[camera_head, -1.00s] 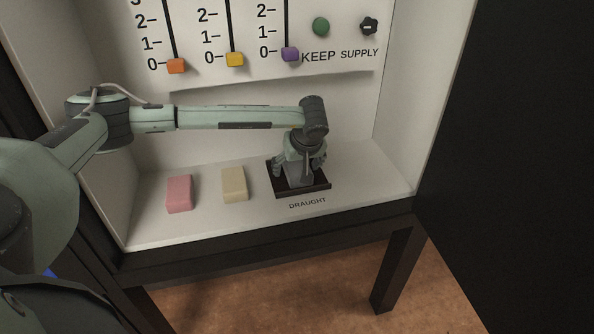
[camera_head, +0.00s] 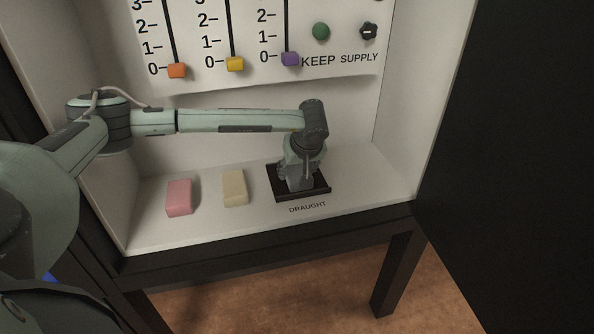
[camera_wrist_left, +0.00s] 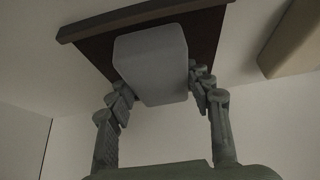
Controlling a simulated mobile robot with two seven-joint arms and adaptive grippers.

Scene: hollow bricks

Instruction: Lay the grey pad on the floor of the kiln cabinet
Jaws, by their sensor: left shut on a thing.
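The grey pad (camera_wrist_left: 150,62) sits between the fingers of my left gripper (camera_wrist_left: 162,90) in the left wrist view. The gripper is shut on its sides. In the head view my left gripper (camera_head: 300,172) points down inside the white kiln cabinet (camera_head: 355,190), over a dark square tray (camera_head: 318,193) above the word DRAUGHT. The pad is mostly hidden by the gripper there. The tray also shows behind the pad in the wrist view (camera_wrist_left: 92,40). I cannot tell whether the pad touches the tray. My right gripper is not in view.
A pink block (camera_head: 179,197) and a cream block (camera_head: 235,187) stand on the cabinet floor left of the tray. The back panel has orange (camera_head: 177,70), yellow (camera_head: 235,64) and purple (camera_head: 290,59) sliders, a green button (camera_head: 321,31) and a black knob (camera_head: 368,31).

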